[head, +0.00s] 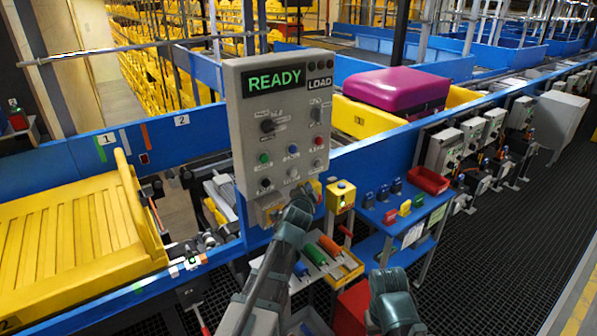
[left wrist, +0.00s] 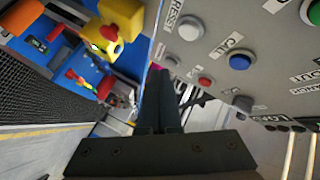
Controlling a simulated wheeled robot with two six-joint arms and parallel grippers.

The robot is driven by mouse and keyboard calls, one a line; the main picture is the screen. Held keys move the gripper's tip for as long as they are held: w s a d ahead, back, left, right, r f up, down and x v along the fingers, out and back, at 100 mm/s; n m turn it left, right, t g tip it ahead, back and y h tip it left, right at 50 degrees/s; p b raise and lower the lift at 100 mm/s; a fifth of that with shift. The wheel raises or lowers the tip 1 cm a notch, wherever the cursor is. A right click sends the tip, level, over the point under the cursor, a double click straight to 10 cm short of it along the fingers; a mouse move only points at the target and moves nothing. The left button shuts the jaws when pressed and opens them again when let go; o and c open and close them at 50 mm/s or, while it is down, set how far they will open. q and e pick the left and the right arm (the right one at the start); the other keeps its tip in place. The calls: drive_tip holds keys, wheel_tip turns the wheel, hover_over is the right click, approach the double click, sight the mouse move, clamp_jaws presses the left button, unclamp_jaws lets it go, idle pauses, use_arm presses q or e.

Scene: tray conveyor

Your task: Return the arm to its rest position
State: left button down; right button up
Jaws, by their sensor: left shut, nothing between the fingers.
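My left arm reaches up from the bottom of the head view. Its gripper (head: 308,192) is at the lower right corner of the grey control panel (head: 281,130), in front of it. In the left wrist view the two dark fingers (left wrist: 166,85) are together with nothing between them. The panel face (left wrist: 270,50) fills the right side there, with a blue, a red and a dark button. I cannot tell whether the fingertips touch the panel. The panel's screen reads READY, with LOAD beside it. Part of my right arm shows at the bottom; its fingers do not show.
A yellow box with a button (head: 341,196) stands right of my left gripper. A tool tray (head: 345,271) lies below. A blue side table (head: 405,215) holds a red bin (head: 429,180). A yellow tray (head: 60,240) is at left, a magenta suitcase (head: 397,88) behind.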

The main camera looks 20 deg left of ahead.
use_arm(q)
drive_tip(key=s+d+f+n+g+h, duration=0.1)
drive_tip(key=s+d+f+n+g, duration=0.1)
drive_tip(key=s+d+f+g, duration=0.4)
drive_tip(key=s+d+f+n+g, duration=0.25)
drive_tip(key=s+d+f, duration=0.35)
drive_tip(key=s, duration=0.4)
drive_tip(key=s+d+f+g, duration=0.1)
drive_tip(key=s+g, duration=0.1)
drive_tip(key=s, duration=0.4)
drive_tip(key=s+d+f+n+g, duration=0.1)
drive_tip(key=s+f+g, duration=0.1)
drive_tip(key=s, duration=0.4)
drive_tip(key=s+d+f+g, duration=0.2)
drive_tip(key=s+g, duration=0.1)
drive_tip(key=s, duration=0.3)
drive_tip(key=shift+n, duration=0.35)
